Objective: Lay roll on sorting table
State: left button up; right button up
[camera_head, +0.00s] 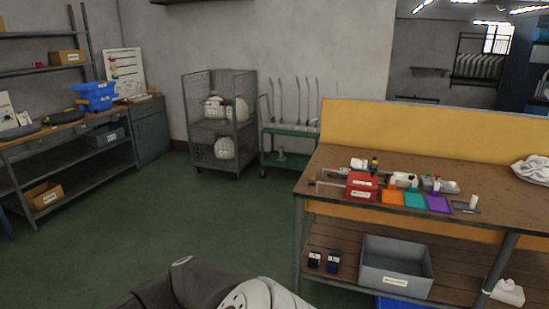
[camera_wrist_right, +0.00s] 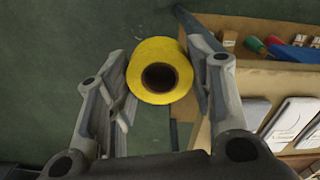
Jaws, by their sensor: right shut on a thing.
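A yellow roll (camera_wrist_right: 148,81) with a dark core is between the fingers of my right gripper (camera_wrist_right: 162,78) in the right wrist view. The gripper is shut on it and holds it over the green floor, beside a wooden edge. In the head view a wooden table (camera_head: 480,197) with an orange back panel stands at the right, likely the sorting table. The roll and both grippers are not visible in the head view.
On the table are a red box (camera_head: 362,185) and orange, teal (camera_head: 415,201) and purple trays. White cloth (camera_head: 532,169) lies at its right end. A grey bin (camera_head: 396,268) is on the lower shelf. In the wrist view, a wooden surface (camera_wrist_right: 262,80) holds small coloured items.

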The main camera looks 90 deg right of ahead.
aim_at(510, 209)
jog(key=k+l+z, duration=0.15)
jog(key=z, duration=0.3)
jog(key=k+l+z, duration=0.2)
jog(key=z, duration=0.2)
jog(key=k+l+z, duration=0.15)
jog(key=l+z, duration=0.3)
jog(key=k+l+z, duration=0.15)
jog(key=l, duration=0.5)
jog(key=k+l+z, duration=0.15)
jog(key=l, duration=0.55)
jog(key=k+l+z, duration=0.1)
jog(key=l, duration=0.6)
jog(key=k+l+z, duration=0.15)
jog(key=l, duration=1.15)
jog(key=k+l, duration=0.15)
jog(key=l, duration=0.5)
